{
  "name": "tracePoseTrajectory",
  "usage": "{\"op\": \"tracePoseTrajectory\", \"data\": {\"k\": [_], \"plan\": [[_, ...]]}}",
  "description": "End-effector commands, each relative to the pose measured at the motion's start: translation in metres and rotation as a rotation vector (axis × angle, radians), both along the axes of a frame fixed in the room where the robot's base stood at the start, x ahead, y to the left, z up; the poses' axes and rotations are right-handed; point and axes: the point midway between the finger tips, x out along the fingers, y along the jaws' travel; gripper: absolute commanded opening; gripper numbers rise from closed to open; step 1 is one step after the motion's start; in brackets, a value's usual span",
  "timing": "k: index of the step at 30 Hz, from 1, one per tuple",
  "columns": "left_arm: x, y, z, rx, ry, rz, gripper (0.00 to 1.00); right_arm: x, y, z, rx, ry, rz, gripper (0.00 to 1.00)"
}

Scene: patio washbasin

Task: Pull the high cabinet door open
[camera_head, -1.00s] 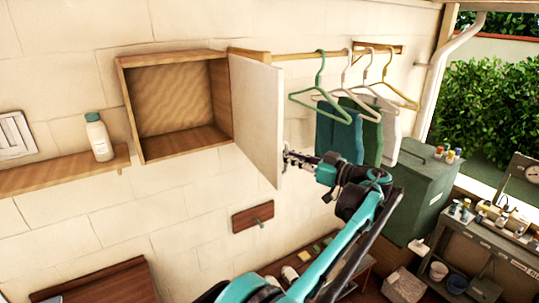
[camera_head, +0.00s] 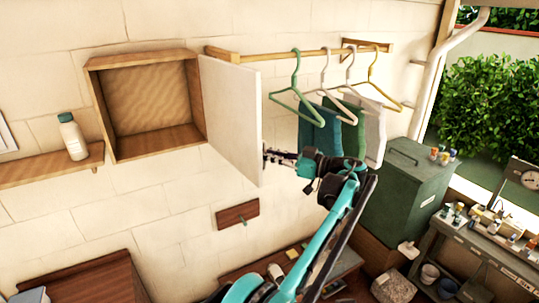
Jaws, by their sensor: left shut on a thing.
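The high cabinet (camera_head: 150,102) is a wooden box on the wall, its inside bare and in plain view. Its white door (camera_head: 231,115) is hinged on the right side and stands wide open, sticking out from the wall. My left gripper (camera_head: 272,155) is at the lower outer edge of the door, on the side away from the cabinet's opening. It is shut on the door's handle, which is mostly hidden by the fingers and the door edge. My right gripper is not in view.
A rail (camera_head: 300,54) with several hangers and hanging cloths is right of the door, close above my left arm. A shelf (camera_head: 50,168) with a white bottle (camera_head: 73,138) is at left. A green bin (camera_head: 410,180) stands at right.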

Motion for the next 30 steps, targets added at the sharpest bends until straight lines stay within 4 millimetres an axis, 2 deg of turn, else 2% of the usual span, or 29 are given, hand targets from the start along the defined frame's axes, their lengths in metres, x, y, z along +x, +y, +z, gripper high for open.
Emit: {"op": "tracePoseTrajectory", "data": {"k": [1, 2, 3, 4, 14, 24, 30], "plan": [[0.002, 0.004, 0.002, 0.003, -0.001, 0.003, 0.00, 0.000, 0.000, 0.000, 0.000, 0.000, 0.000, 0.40], [0.002, 0.004, 0.002, 0.003, -0.001, 0.003, 0.17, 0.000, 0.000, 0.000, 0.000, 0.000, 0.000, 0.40], [0.002, 0.004, 0.002, 0.003, -0.001, 0.002, 0.28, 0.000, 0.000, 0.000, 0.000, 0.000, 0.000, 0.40], [0.002, 0.003, 0.002, 0.003, -0.001, 0.002, 0.31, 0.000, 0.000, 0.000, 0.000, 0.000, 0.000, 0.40], [-0.001, -0.002, 0.001, 0.001, 0.000, 0.000, 0.31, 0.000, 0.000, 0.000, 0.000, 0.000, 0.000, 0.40], [-0.025, -0.046, 0.000, 0.000, 0.001, 0.001, 0.31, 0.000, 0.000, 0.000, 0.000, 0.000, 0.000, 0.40], [-0.032, -0.059, 0.000, 0.000, 0.001, 0.003, 0.31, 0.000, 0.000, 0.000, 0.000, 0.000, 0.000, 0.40]]}}
